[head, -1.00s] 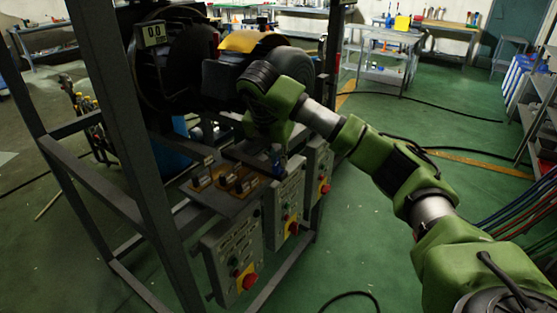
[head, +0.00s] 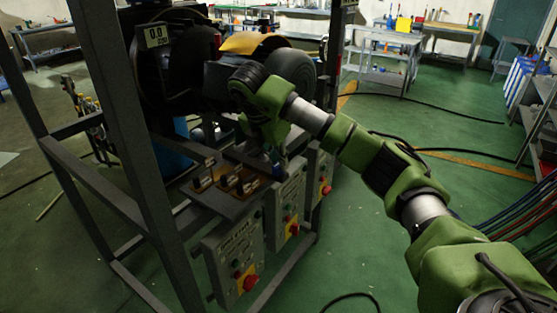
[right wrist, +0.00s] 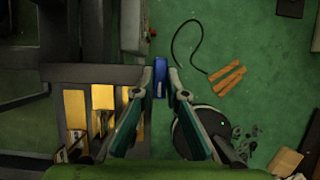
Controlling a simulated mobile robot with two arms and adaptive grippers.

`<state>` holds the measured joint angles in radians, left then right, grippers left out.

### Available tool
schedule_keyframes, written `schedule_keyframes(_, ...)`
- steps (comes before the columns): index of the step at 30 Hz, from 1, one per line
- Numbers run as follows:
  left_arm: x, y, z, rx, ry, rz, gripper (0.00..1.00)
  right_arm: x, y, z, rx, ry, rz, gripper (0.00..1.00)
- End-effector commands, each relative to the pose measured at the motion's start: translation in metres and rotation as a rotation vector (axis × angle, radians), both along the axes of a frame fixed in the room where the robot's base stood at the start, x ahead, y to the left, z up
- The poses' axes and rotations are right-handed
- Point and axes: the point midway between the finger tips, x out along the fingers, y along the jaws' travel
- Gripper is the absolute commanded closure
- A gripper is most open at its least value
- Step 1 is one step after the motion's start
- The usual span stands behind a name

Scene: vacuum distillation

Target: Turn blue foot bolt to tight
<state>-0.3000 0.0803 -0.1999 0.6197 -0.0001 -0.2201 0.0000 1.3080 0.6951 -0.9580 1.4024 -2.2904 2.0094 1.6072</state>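My right gripper (head: 279,152) reaches down at the front edge of the dark metal frame in the head view. In the right wrist view its two fingers (right wrist: 160,78) close in on the sides of a small blue piece (right wrist: 160,88). The same blue piece shows in the head view (head: 282,164) just below the gripper, above the control boxes. I cannot tell whether it is the foot bolt or a tool. No other blue bolt can be made out; the feet under the dark machine (head: 215,85) are shadowed and partly hidden. My left gripper is not in view.
Yellow-brown blocks (head: 228,183) sit on the frame's ledge, left of the gripper. Control boxes with red knobs (head: 251,283) hang from the frame's front. A frame post (head: 125,130) stands at the left.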

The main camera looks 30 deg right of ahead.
Motion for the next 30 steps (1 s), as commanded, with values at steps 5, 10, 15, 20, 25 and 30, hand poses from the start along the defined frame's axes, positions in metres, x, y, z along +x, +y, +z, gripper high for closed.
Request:
schedule_keyframes(5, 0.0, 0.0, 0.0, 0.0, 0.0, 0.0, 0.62, 0.0, -0.001, 0.001, 0.0, -0.003, -0.001, 0.71)
schedule_keyframes(10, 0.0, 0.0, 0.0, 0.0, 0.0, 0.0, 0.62, 0.0, 0.0, 0.0, 0.0, -0.001, 0.0, 0.71)
schedule_keyframes(15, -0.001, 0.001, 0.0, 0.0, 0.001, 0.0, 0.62, 0.0, 0.002, 0.006, 0.0, -0.003, 0.002, 0.71)
schedule_keyframes(20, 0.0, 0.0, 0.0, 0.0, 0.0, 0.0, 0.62, -0.002, 0.008, 0.024, -0.002, -0.006, 0.003, 0.71)
schedule_keyframes(25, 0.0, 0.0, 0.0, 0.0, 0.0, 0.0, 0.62, -0.006, 0.018, 0.051, -0.001, -0.008, 0.002, 0.71)
schedule_keyframes(30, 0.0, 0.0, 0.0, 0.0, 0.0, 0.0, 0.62, -0.01, 0.029, 0.079, -0.002, -0.007, 0.001, 0.71)
